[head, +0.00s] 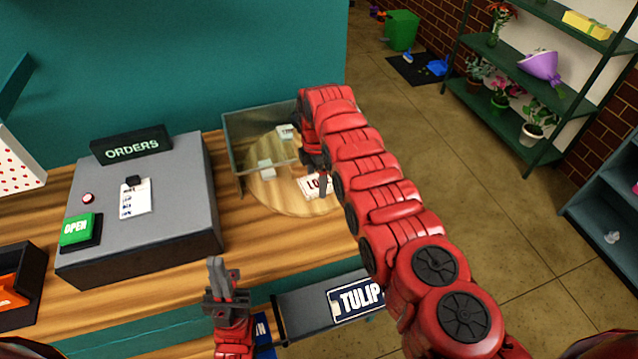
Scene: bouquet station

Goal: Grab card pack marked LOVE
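A white card pack with dark letters starting "LO" (309,186) lies on a round wooden board (270,200) inside a clear-walled box. My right gripper (320,178) reaches down into the box at this pack, with a dark finger in front of its right part. The rest of its lettering is hidden, and I cannot tell whether the fingers grip it. My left gripper (226,277) is over the counter's front edge, away from the cards, its fingers close together and empty.
Two other pale card packs, one at the back (286,131) and one at the left (266,169), are on the board. The grey orders stand (190,195) is left of the box. A TULIP-labelled drawer (310,308) sticks out below the counter.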

